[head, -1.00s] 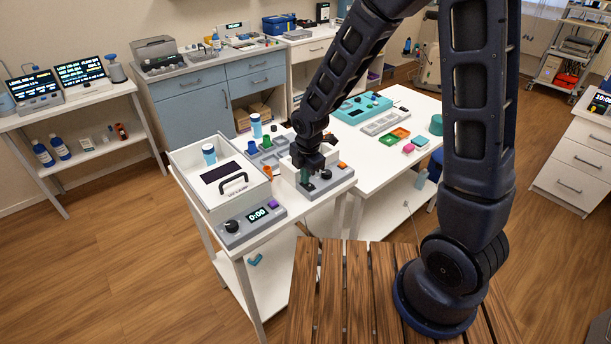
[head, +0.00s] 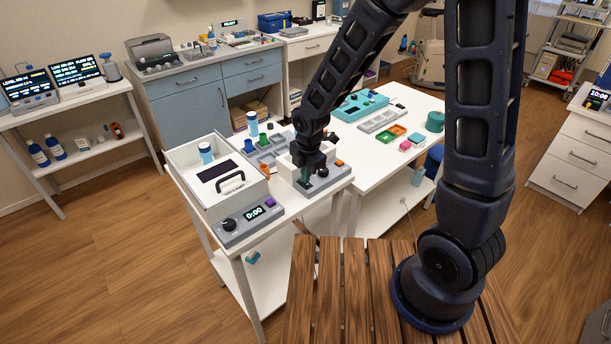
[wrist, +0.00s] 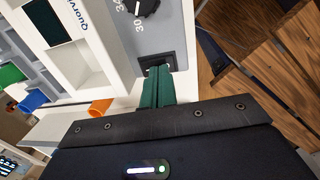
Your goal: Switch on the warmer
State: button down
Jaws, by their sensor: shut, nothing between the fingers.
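The warmer (head: 325,186) is a white and grey unit on the near white table, with a black dial. In the wrist view its grey panel (wrist: 178,38) shows the dial (wrist: 146,6) with numbers such as 30 and 34, and a black rocker switch (wrist: 157,62) in a dark frame. My gripper (head: 306,182) is shut and empty, pointing down over the warmer's front left part. In the wrist view the green fingertips (wrist: 159,74) overlap the switch; I cannot tell whether they press it. The switch's position is partly hidden by them.
Left of the warmer stands a white lidded box unit (head: 215,180) with a handle and a 0:00 display (head: 254,213). Behind is a grey tray (head: 270,150) with coloured pieces. An orange cup (wrist: 101,107) lies close by the fingers. A wooden slatted surface (head: 345,290) is in front.

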aim_at(307, 184)
notch_tip(307, 184, up, 13)
jog(key=s+d, duration=0.1)
jog(key=shift+s+d+r, duration=0.2)
dwell(0.4)
jog(key=shift+w+a, duration=0.1)
jog(key=shift+w, duration=0.05)
jog(key=shift+w+a+t, duration=0.3)
jog(key=shift+w+a, duration=0.1)
jog(key=shift+w, duration=0.05)
jog(key=f, duration=0.4)
jog(key=w+a+f, duration=0.1)
jog(key=f, duration=0.8)
jog(key=shift+w+a+f, duration=0.15)
jog(key=shift+a+f, duration=0.05)
jog(key=shift+f, duration=0.2)
jog(key=shift+f, duration=0.1)
